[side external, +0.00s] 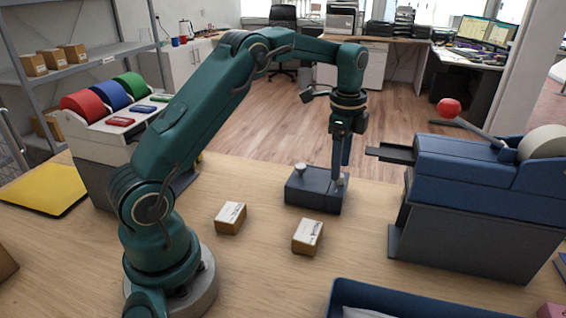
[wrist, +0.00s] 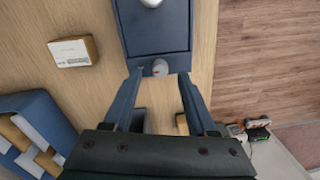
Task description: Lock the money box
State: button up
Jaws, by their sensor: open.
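The money box (side external: 312,195) is a low dark blue-grey box on the wooden counter. It also shows at the top of the wrist view (wrist: 158,32). A pale knob (side external: 300,168) stands on its left part, and a small round grey knob with a reddish mark (wrist: 160,67) is at its near end in the wrist view. My gripper (side external: 341,172) points down over the right end of the box. In the wrist view its open fingers (wrist: 160,75) stand either side of the small knob, with gaps on both sides. Whether this knob is a key or lock is unclear.
Two small parcels (side external: 230,217) (side external: 308,236) lie in front of the box. A blue machine (side external: 480,175) with a red-ball lever (side external: 449,108) stands close on the right. A blue bin (side external: 400,298) is at the front edge. Coloured rolls (side external: 110,97) stand left.

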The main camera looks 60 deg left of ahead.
jog(key=shift+f, duration=1.15)
jog(key=shift+c, duration=0.3)
grip_shut()
